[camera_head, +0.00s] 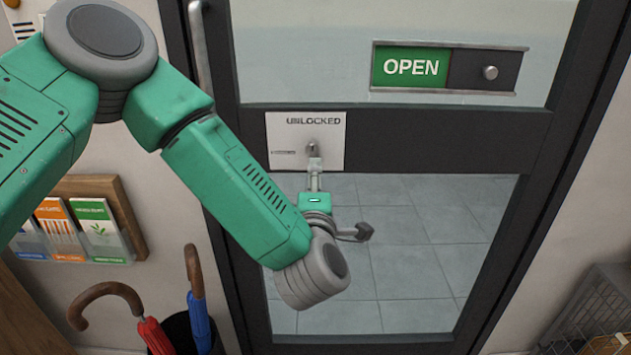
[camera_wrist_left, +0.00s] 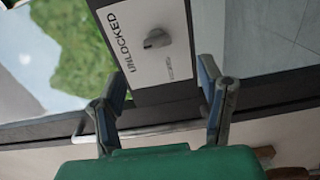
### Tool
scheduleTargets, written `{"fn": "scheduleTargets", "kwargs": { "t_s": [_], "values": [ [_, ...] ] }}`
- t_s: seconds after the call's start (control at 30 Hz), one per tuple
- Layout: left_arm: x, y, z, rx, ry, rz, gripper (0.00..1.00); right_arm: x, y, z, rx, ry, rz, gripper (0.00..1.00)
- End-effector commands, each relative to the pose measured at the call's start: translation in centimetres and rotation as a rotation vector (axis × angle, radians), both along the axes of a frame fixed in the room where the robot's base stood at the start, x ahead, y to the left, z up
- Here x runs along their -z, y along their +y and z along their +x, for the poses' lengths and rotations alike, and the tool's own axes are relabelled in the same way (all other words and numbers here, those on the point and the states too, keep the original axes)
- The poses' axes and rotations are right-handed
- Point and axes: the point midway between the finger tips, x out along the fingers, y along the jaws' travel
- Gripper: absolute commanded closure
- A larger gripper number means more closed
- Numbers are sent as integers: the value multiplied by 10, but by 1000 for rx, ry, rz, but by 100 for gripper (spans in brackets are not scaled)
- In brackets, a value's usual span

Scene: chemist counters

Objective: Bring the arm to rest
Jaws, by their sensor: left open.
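My green left arm comes in from the left in the head view and reaches down across the glass door. My left gripper (camera_head: 314,168) is in front of the white lock plate (camera_head: 332,132), which reads UNLOCKED. In the left wrist view my left gripper (camera_wrist_left: 162,75) has its two fingers spread apart with nothing between them. The grey turn knob (camera_wrist_left: 157,38) on the plate lies beyond the fingertips, apart from them. In the head view the gripper partly overlaps the knob. My right gripper is in neither view.
At lower left are a leaflet rack (camera_head: 130,215), a red umbrella (camera_head: 155,335) and a blue umbrella (camera_head: 199,320). A wire basket (camera_head: 600,300) is at lower right.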

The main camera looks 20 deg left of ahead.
Motion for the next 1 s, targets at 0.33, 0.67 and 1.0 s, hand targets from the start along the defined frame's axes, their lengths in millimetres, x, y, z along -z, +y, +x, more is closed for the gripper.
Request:
{"fn": "scheduleTargets", "kwargs": {
  "t_s": [0.33, 0.67, 1.0],
  "values": [
    [60, -8, -16, 140, 171, 164, 38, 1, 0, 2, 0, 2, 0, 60],
    [255, 18, -157, 727, 802, 754, 38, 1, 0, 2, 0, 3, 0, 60],
    [325, 105, -330, 1292, 1285, 1089, 38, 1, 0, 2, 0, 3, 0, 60]
  ]
}}
